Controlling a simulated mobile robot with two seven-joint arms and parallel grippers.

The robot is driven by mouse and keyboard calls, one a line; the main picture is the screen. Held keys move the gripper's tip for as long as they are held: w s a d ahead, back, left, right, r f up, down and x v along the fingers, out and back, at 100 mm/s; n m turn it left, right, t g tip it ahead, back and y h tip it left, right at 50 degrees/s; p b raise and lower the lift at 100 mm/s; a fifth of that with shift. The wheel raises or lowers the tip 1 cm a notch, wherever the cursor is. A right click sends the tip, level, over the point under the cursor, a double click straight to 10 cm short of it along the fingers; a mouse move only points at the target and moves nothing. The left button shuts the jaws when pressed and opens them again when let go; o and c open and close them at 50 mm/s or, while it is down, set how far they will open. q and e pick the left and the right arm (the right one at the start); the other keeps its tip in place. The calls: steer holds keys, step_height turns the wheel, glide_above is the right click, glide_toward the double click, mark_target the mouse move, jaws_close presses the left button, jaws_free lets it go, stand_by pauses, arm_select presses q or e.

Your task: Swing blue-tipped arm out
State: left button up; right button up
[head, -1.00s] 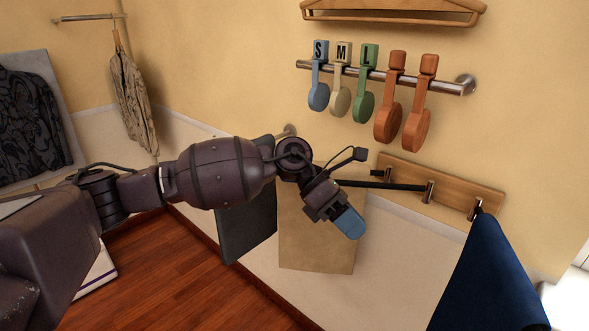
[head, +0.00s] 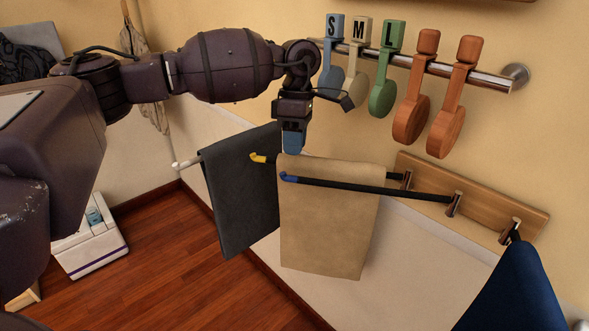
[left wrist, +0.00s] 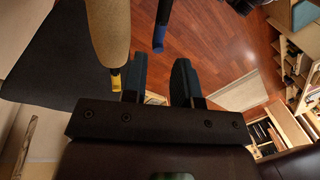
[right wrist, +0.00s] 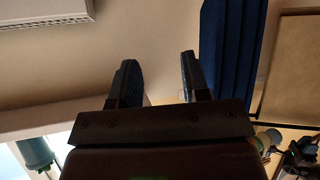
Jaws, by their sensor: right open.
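The blue-tipped arm (head: 370,189) is a black bar running left from a bracket on the wooden wall board (head: 470,205). Its blue tip (head: 289,178) is in front of a hanging beige cloth (head: 325,235). My left gripper (head: 293,145) points down just above the blue tip and right of the yellow tip (head: 258,158). In the left wrist view my left gripper (left wrist: 159,62) is open and empty. The blue tip (left wrist: 158,40) shows beyond the gap between its fingers; the yellow tip is left of them. My right gripper (right wrist: 158,72) is open and empty.
A dark grey cloth (head: 235,200) hangs on a white-tipped arm (head: 185,163) at left. A navy cloth (head: 515,290) hangs at lower right. A metal rail (head: 480,77) above carries blue, cream, green and orange paddles. The space in front of the beige cloth looks clear.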

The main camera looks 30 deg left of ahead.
arm_select(q)
steer(key=f, duration=0.4)
steer(key=s+f, duration=0.1)
steer(key=f, duration=0.1)
steer(key=shift+s+d+f, duration=0.1)
steer(key=shift+d+f, duration=0.15)
steer(key=shift+f, duration=0.05)
jaws_close()
